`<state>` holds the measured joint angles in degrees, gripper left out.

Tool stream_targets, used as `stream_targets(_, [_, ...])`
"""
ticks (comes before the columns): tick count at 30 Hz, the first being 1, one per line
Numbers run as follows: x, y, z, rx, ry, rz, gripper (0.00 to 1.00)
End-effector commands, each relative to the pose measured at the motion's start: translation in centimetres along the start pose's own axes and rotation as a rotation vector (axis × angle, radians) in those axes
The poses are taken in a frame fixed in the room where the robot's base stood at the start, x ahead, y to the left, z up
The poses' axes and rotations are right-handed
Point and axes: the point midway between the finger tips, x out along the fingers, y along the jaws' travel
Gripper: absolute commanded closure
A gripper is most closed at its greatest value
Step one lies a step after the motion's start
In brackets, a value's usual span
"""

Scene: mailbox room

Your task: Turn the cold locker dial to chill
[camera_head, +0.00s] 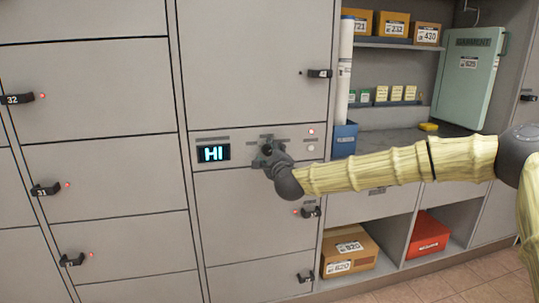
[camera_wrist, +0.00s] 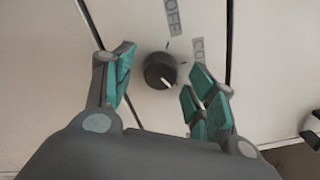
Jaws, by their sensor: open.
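The cold locker dial (camera_wrist: 160,70) is a small dark round knob with a white pointer line, on a pale panel in the wrist view. Grey lettering reading OFF (camera_wrist: 174,18) is above it, and partly hidden lettering starting with CO (camera_wrist: 198,48) is to its upper right. The pointer slants to the lower right. My gripper (camera_wrist: 158,92) is open, with its teal-padded fingers on either side of the dial and gaps showing. In the head view my gripper (camera_head: 266,150) is at the control panel and hides the dial. A display (camera_head: 213,153) left of it reads HI.
Grey locker doors with black handles (camera_head: 45,190) surround the panel. To the right are shelves with small boxes (camera_head: 394,28), a blue holder with a white tube (camera_head: 345,60), a green case (camera_head: 468,75), and lower cubbies with a cardboard box (camera_head: 350,250) and a red box (camera_head: 429,238).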

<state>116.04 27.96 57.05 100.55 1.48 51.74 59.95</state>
Motion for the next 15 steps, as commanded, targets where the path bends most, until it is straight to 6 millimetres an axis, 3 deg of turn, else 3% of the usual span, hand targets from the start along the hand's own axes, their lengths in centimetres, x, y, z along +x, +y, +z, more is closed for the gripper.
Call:
stream_targets(5, [-1.1, -0.1, -0.1, 0.0, 0.0, 0.0, 0.44])
stream_targets(15, [-7.0, 0.0, -0.1, 0.0, 0.0, 0.001, 0.44])
